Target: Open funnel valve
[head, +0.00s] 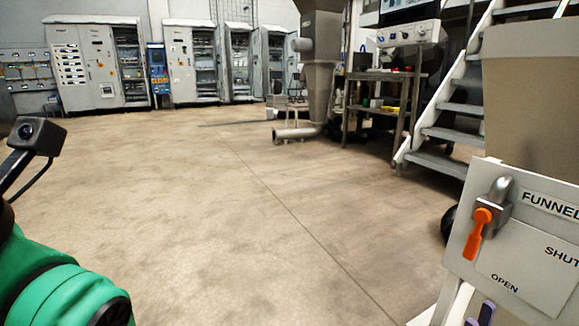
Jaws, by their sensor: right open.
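The funnel valve's orange lever (475,242) hangs from a grey metal pivot (493,205) on a white panel (470,262) at the right edge. It points down and slightly left. The panel reads "FUNNEL", "SHUT" to the right and "OPEN" at the lower edge; its right part is cut off. The beige funnel (530,95) stands above and behind the panel. My right gripper (480,314) shows only as purple and dark tips at the bottom edge, below the panel and apart from the lever. It is open. My left gripper is out of view.
A metal staircase (455,110) rises behind the panel. A metal work table (385,80) and a grey hopper machine (318,80) stand farther back. Electrical cabinets (90,65) line the back wall. The concrete floor (220,200) in the middle is clear.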

